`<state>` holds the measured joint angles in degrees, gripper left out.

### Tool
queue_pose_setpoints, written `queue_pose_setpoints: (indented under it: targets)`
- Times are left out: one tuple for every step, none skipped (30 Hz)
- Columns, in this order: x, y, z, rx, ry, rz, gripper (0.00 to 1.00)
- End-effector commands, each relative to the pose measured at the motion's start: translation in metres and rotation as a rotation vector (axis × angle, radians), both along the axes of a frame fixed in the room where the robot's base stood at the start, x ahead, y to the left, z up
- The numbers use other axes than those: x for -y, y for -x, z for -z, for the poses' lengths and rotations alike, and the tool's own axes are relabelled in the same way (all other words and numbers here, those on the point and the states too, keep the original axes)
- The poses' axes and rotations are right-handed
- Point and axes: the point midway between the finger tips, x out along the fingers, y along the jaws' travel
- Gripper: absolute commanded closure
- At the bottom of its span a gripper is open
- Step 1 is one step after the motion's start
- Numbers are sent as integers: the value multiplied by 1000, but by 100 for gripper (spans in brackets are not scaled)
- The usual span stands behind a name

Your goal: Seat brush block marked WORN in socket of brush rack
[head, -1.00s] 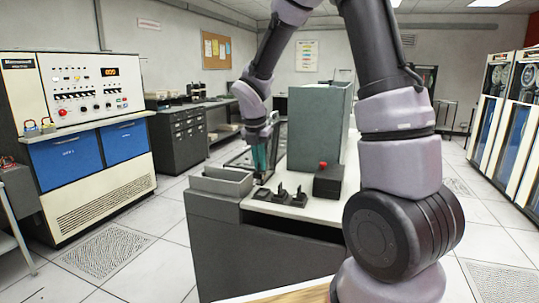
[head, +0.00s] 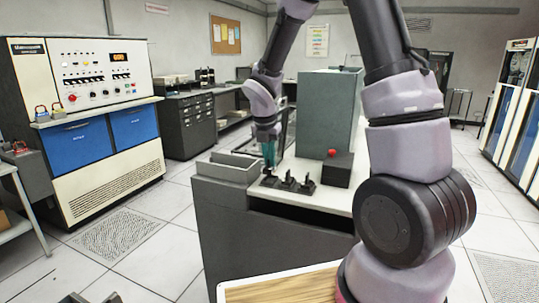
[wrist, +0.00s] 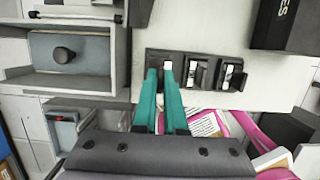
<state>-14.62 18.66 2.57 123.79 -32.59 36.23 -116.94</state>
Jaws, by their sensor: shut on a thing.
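The brush rack (wrist: 180,60) is a dark strip with upright pieces in a row on a pale counter; it also shows in the head view (head: 289,183). My gripper (wrist: 161,76) has teal fingers close together at the rack's left position; in the head view my gripper (head: 269,164) points down just above the rack's left end. It is shut on a small block, the brush block (wrist: 168,66), of which only a pale top shows at the fingertips. I cannot read WORN on it, nor tell how deep it sits in the socket.
A grey open tray (head: 229,166) stands left of the rack. A black box with a red button (head: 336,168) is to the right, and a tall grey-green cabinet (head: 328,112) behind. In the wrist view, a drawer-like bin with a round knob (wrist: 65,55) is at left.

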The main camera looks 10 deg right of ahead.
Motion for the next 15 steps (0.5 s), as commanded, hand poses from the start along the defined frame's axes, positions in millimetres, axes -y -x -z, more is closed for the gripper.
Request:
queue_pose_setpoints:
  targets:
    - [0, 0, 3, 0, 0, -1, 100]
    - [0, 0, 4, 0, 0, -1, 100]
    - [0, 0, 6, 0, 0, -1, 100]
    - [0, 0, 8, -2, 1, -2, 100]
    - [0, 0, 10, -2, 1, -2, 100]
    - [0, 0, 12, -2, 1, -2, 100]
    - [0, 0, 13, -2, 0, -1, 100]
    - [0, 0, 14, 0, 0, -1, 100]
    - [0, 0, 16, 0, 0, -1, 100]
    - [0, 0, 18, 0, 0, -1, 100]
    - [0, 0, 19, 0, 0, -1, 100]
    - [0, 0, 21, -1, 1, -1, 100]
    - [0, 0, 22, -1, 1, -1, 100]
    - [0, 0, 23, -1, 1, -1, 100]
    - [0, 0, 25, 0, 0, -1, 100]
